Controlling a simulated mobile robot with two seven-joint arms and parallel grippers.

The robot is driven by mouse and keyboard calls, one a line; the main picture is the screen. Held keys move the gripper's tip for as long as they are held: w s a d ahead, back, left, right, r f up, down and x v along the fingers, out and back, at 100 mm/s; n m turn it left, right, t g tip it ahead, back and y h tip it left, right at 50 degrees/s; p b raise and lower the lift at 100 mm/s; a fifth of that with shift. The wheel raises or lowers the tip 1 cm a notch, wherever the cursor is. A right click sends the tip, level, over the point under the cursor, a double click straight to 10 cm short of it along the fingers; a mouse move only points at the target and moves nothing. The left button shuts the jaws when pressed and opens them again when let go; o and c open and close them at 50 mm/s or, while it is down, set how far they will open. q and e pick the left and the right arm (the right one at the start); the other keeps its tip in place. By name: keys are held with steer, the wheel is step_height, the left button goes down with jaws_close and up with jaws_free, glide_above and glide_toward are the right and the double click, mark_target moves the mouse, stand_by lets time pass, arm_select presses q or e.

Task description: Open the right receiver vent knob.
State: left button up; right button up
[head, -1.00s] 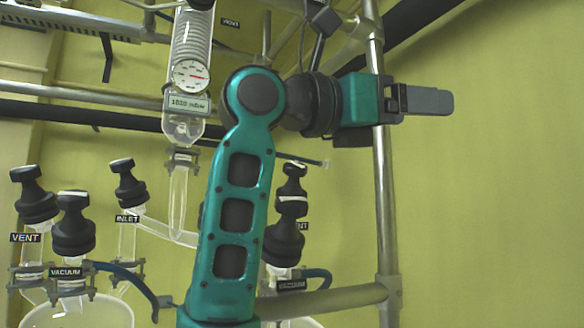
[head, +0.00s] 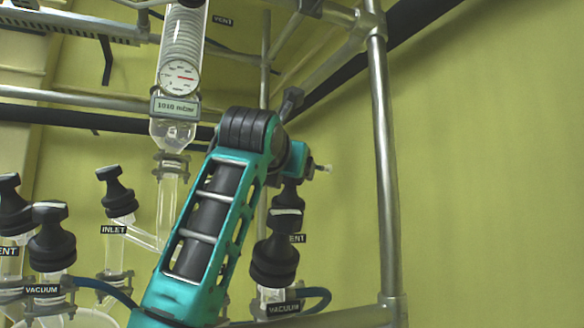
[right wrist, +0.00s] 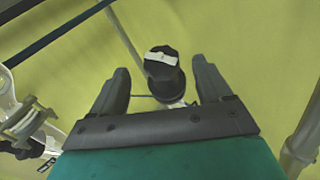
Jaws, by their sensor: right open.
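The right receiver's vent knob (head: 290,191) is black and shows in the head view just below my right arm's wrist, partly hidden behind the vacuum knob (head: 275,260). Its label is partly covered, reading "ENT". In the right wrist view, a black knob with a white mark on top (right wrist: 161,66) stands between the fingers of my right gripper (right wrist: 162,80). It looks to be the vent knob, but no label is readable there. The fingers are open with a gap on each side. In the head view my forearm hides most of that gripper. My left gripper is not in view.
A metal post (head: 385,170) stands to the right. A glass condenser with a round gauge (head: 179,75) hangs left of my arm. More black knobs, including the inlet knob (head: 117,192), stand at lower left. Clamped glassware (right wrist: 28,125) is at the wrist view's left.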

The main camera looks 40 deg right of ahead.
steer(key=x, duration=0.5)
steer(key=shift+w+d+p, duration=0.15)
steer(key=shift+d+p, duration=0.1)
steer(key=shift+p, duration=0.15)
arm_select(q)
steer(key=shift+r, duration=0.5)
arm_select(e)
steer(key=shift+c, duration=0.4)
